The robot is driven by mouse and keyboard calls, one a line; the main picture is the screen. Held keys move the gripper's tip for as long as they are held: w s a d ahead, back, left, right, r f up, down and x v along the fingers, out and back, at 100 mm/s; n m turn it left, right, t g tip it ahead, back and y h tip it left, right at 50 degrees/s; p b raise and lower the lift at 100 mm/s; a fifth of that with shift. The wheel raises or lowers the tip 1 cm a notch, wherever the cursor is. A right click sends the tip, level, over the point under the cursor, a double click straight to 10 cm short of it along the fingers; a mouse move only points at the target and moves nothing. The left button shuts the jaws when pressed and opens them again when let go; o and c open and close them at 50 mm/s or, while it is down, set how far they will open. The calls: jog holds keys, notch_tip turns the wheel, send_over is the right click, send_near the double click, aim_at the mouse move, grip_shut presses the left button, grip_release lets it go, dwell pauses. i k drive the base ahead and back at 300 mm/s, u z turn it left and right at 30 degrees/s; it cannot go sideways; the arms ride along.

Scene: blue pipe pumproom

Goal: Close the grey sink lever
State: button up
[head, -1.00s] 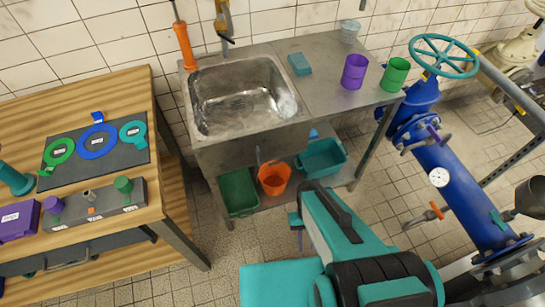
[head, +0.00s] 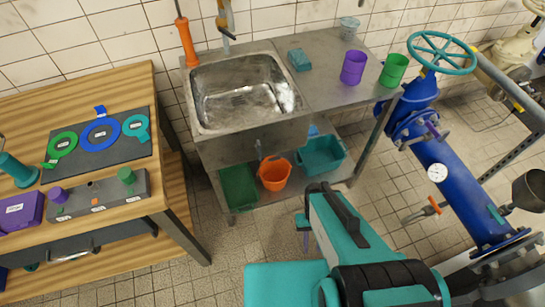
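A steel sink (head: 243,92) is set into the left part of a metal counter against the tiled wall. Above its back edge, a tan tap (head: 225,18) with a grey spout hangs on the wall, cut by the top of the picture. I cannot make out clearly which small part is the grey lever or how it is turned. My teal arm is in the lower middle, in front of the counter. No gripper fingers can be made out.
A wooden bench (head: 133,85) with a grey tool mat (head: 75,166) stands left. A blue pipe (head: 455,185) with a teal handwheel (head: 443,53) stands right. An orange bucket (head: 274,174) sits on the shelf under the sink. Purple (head: 353,67) and green cups (head: 393,70) stand on the counter.

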aim_at(258, 145)
jog(key=k, duration=1.95)
jog(key=u, duration=1.25)
jog(key=i, duration=1.05)
jog(key=z, duration=0.1)
